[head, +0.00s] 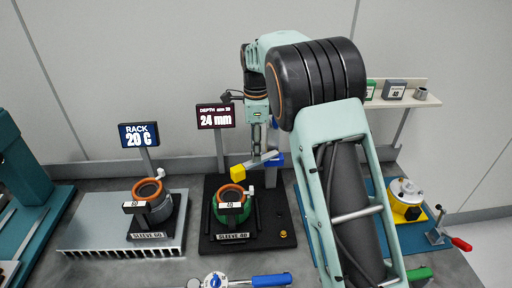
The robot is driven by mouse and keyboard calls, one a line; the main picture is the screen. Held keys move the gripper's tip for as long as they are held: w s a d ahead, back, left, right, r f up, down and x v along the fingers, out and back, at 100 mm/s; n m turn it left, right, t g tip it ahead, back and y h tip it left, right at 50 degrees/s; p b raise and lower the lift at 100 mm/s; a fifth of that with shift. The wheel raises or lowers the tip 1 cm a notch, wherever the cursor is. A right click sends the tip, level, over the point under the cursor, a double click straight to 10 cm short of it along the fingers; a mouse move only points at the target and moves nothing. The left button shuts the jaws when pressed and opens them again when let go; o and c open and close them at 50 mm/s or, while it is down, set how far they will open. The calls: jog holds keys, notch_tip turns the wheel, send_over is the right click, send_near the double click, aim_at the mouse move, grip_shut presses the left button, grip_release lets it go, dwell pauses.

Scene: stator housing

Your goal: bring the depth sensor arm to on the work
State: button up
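The depth display (216,117) stands on a post behind the dark base and reads 24 mm. A grey bar with a yellow block (238,172) at its left end, which looks like the depth sensor arm (262,159), lies above and behind the work. The work is a green housing (219,212) with an orange ring on top, standing on the dark base (272,232) with a SLEEVE 40 plate. My gripper (256,154) points down with its fingertips at the grey bar. Whether the fingers are shut on the bar is too small to tell.
A second housing (160,212) stands on the finned rack (88,235) at left, under a RACK 20 C display (139,136). A blue-handled gauge (270,281) lies at the front. A yellow fixture (405,207) and a red-handled clamp (458,243) are at right. My arm hides the centre right.

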notch_tip(320, 180, up, 12)
dwell(0.5)
jog(key=shift+s, duration=0.1)
dwell(0.5)
